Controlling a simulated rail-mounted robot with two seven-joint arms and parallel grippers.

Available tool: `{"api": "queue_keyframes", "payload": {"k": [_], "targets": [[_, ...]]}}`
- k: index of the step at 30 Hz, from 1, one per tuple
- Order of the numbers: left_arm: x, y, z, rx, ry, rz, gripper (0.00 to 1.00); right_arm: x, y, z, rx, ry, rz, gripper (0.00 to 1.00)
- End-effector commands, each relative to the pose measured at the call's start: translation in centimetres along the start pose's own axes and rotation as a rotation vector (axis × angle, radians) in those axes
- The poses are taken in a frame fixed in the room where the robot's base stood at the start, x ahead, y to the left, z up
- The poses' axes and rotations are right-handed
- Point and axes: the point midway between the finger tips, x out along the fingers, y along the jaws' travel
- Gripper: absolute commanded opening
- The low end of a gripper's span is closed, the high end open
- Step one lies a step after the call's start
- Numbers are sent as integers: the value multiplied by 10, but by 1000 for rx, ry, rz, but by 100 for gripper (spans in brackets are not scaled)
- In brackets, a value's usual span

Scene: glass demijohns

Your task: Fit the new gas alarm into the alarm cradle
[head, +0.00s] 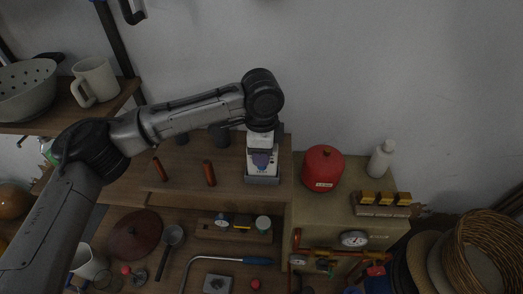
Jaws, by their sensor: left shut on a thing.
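My left gripper (262,147) points down at the right end of the wooden shelf and is shut on the gas alarm (261,168), a small pale casing with a bluish-purple face. The alarm cradle (262,181), a low grey holder, lies directly under and around the alarm's lower end. The alarm looks upright, but I cannot tell whether it is fully seated. My wrist and gripper hide its top and the fingertips. My right gripper is not in view.
A red canister (322,169) and white bottle (381,158) stand to the right, near a block with brass pieces (383,204). Two reddish-brown sticks (209,173) stand on the shelf to the left. Pipes and a gauge (354,239) are lower right.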

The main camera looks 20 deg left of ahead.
Motion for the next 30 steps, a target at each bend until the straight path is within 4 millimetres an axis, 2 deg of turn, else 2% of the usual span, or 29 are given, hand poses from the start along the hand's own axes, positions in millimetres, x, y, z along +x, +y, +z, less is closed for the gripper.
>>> {"api": "queue_keyframes", "payload": {"k": [11, 12, 20, 30], "targets": [[0, 0, 0, 0, 0, 0, 0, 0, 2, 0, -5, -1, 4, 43], [0, 0, 0, 0, 0, 0, 38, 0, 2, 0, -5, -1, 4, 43], [0, 0, 0, 0, 0, 0, 62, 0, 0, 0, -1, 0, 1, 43], [-3, 0, 0, 0, 0, 0, 63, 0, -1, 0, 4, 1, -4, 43]]}}
